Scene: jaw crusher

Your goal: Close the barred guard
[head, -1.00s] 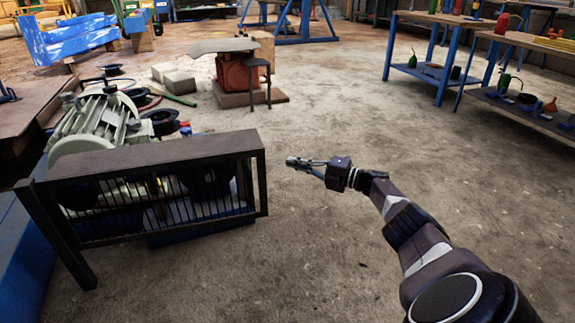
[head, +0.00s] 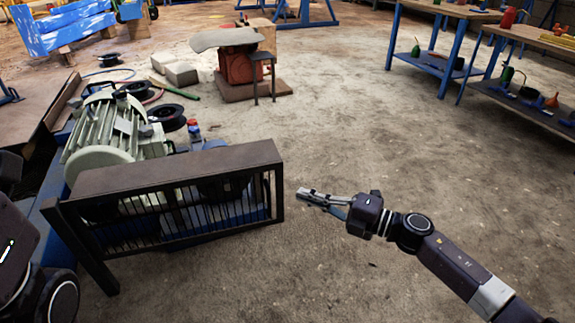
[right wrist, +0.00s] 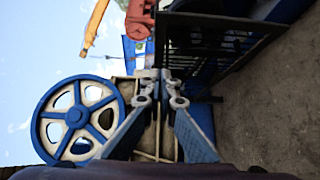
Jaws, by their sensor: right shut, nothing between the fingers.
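The barred guard (head: 175,195) is a dark frame with a solid top and vertical bars, standing in front of the green-grey motor (head: 115,140) in the head view. It also shows at the top right of the right wrist view (right wrist: 215,42). My right gripper (head: 303,194) is shut and empty, just right of the guard's right end, with a small gap seen between them. In the right wrist view its fingers (right wrist: 161,78) meet at the tips. My left arm shows in part at the left edge of the head view; its gripper is out of frame.
A blue and cream flywheel (right wrist: 77,117) shows in the right wrist view. Behind the guard are black spools (head: 168,117) and a red machine on a block (head: 240,68). Blue-legged workbenches (head: 445,55) stand at the upper right. The floor around my right arm is clear.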

